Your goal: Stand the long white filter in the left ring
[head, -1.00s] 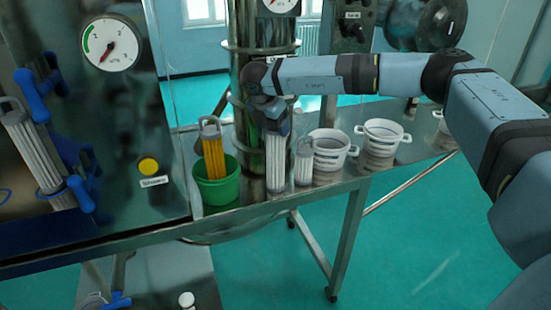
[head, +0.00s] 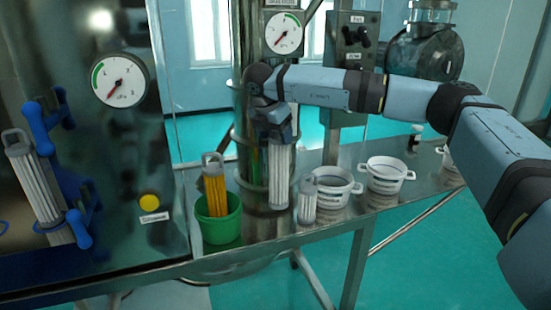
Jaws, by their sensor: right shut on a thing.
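My right gripper (head: 274,128) is shut on the top of the long white filter (head: 280,178), a ribbed white cylinder. It holds the filter upright in front of the shiny steel column; its lower end appears a little above the steel table. A metal ring band (head: 243,140) shows at the column, partly hidden behind the filter and gripper; I cannot tell whether it is the left ring. A short white filter (head: 307,202) stands on the table just right of the long one. My left gripper is not in view.
A green bucket (head: 217,228) holding a yellow filter (head: 215,190) stands to the left. White buckets (head: 333,190) (head: 386,178) stand to the right. Another white filter (head: 38,190) sits at blue handles (head: 75,205) on the dark cabinet. The table's front edge is close.

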